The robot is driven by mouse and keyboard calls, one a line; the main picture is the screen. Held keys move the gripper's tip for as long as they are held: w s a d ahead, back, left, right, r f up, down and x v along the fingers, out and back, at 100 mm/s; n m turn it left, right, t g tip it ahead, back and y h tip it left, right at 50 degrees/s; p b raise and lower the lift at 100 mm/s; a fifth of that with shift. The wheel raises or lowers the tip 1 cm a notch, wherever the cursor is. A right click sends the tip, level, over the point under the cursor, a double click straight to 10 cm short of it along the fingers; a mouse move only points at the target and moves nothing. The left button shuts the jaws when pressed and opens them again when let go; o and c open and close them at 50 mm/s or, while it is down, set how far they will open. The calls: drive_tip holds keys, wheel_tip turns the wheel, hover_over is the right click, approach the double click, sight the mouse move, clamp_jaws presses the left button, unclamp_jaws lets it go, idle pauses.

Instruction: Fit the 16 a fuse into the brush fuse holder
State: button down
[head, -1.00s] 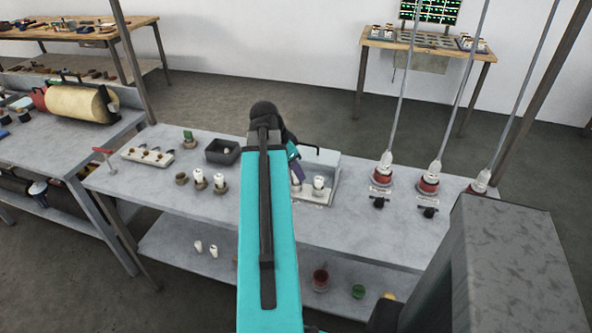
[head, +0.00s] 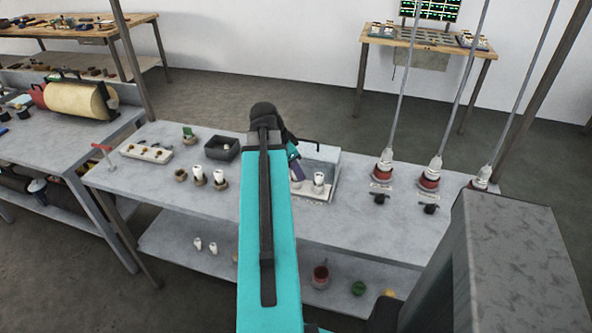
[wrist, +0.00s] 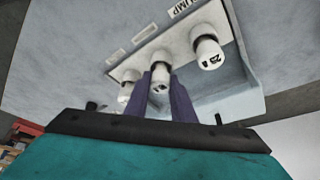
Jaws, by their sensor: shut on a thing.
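My gripper (wrist: 166,100) has its two purple fingers closed around a white fuse (wrist: 160,74) at the middle position of a pale holder block (wrist: 137,60). The fuse sits over a dark ring, but I cannot tell whether it is fully seated. Its rating is hidden. A white fuse marked 25 (wrist: 209,55) stands to the right, by the label PUMP. Another white fuse (wrist: 125,92) is at the left, partly behind a finger. The other labels are too small to read. In the head view my gripper (head: 296,172) is partly behind my arm, beside a standing white fuse (head: 319,178).
A grey box (head: 326,152) rises behind the holders. The bench front right (head: 380,230) is clear.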

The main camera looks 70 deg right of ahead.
drive_tip(key=shift+f, duration=0.15)
drive_tip(key=c, duration=1.4)
unclamp_jaws()
drive_tip(key=shift+c, duration=0.2)
drive_tip(key=b+v, duration=0.2)
drive_tip(key=v, duration=1.1)
drive_tip(key=shift+r, duration=0.35)
drive_tip(key=shift+w+a, duration=0.1)
